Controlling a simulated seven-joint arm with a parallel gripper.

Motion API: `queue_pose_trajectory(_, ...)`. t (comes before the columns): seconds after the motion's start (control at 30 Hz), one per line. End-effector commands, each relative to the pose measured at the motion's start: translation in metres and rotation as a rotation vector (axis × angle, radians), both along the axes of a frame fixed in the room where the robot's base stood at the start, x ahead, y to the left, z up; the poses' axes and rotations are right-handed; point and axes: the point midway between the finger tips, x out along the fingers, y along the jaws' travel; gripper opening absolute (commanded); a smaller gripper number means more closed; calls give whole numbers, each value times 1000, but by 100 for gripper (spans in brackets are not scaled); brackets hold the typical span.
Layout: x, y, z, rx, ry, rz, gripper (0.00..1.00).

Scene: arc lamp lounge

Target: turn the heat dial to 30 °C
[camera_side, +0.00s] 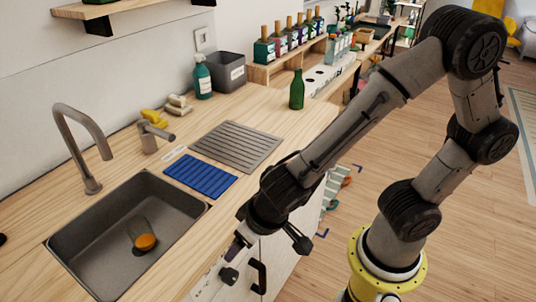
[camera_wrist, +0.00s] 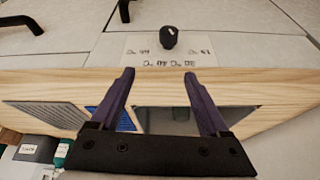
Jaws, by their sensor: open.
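The heat dial (camera_wrist: 168,38) is a small black knob on a pale panel with printed marks, set in the front below the counter edge. The wrist view seems upside down, and the marks are too small to read. A small light spot shows near the dial's top edge there; I cannot tell its setting. In the side view the dial (camera_side: 229,275) shows as a dark knob at the bottom. My gripper (camera_wrist: 158,74) is open, its two dark purple fingers apart and empty. The dial appears beyond the fingertips, centred roughly between them, with no contact visible.
The wooden counter (camera_side: 150,200) holds a sink (camera_side: 75,255) with a glass lying in it, a blue mat (camera_side: 200,177), a grey drying rack (camera_side: 237,146) and a green bottle (camera_side: 297,90). A black handle (camera_side: 259,276) projects beside the dial.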

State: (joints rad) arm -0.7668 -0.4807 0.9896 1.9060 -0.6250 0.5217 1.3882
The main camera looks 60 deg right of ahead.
Motion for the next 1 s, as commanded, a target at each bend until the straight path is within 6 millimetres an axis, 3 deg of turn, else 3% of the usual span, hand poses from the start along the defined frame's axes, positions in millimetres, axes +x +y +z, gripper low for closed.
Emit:
queue_pose_trajectory(0.4,31,-44,56,97,-87,-203,79)
queue_pose_trajectory(0.73,33,-87,97,130,-135,-314,79)
queue_pose_trajectory(1.0,24,-116,122,134,-157,-357,79)
